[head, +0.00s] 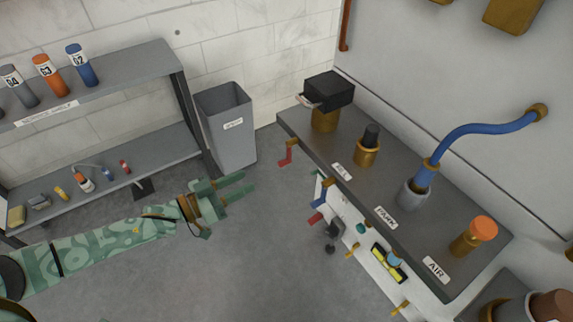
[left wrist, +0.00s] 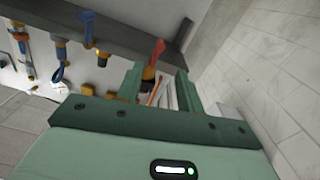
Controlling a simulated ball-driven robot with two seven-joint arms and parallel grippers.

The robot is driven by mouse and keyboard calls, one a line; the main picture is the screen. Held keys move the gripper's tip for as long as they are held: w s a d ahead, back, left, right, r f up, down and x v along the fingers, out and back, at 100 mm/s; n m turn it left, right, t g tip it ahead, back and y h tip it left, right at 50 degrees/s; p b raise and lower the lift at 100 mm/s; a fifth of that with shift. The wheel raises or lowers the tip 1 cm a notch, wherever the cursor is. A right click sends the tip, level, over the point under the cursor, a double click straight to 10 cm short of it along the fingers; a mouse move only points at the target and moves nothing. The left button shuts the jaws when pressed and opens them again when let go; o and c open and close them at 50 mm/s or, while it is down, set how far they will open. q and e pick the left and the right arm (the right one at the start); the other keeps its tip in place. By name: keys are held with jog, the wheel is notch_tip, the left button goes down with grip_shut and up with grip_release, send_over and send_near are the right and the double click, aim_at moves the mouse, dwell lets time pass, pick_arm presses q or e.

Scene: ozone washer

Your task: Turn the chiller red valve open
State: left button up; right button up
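A red valve handle (head: 285,156) sticks out on a brass fitting at the far left end of the grey bench front. It also shows in the left wrist view (left wrist: 155,52), beyond the fingers and roughly between them. A second, smaller red handle (head: 315,218) sits lower on the white front panel. I cannot read a chiller label on either. My left gripper (head: 238,188) is open and empty, to the left of the far red handle and apart from it. Its two fingers also show in the left wrist view (left wrist: 159,75). My right gripper is not in view.
The grey bench (head: 400,222) carries brass fittings, a blue hose (head: 480,128) and a black box (head: 328,89). A grey bin (head: 228,130) stands by the back wall. A shelf (head: 120,80) with bottles is at left. The floor between is clear.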

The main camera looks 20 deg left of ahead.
aim_at(284, 161)
pick_arm(q)
jog(key=b+x, duration=0.1)
jog(key=x, duration=0.4)
jog(key=b+x, duration=0.2)
jog(key=x, duration=0.4)
jog(key=shift+w+d+f, duration=0.15)
jog(key=shift+w+f, duration=0.05)
jog(key=shift+f, duration=0.05)
jog(key=shift+w+d+r+b, duration=0.15)
jog(key=shift+w+d+b, duration=0.25)
jog(key=shift+w, duration=0.1)
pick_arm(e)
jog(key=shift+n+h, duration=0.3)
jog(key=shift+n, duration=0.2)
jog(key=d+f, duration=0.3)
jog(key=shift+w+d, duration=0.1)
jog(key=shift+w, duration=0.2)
pick_arm(q)
grip_shut()
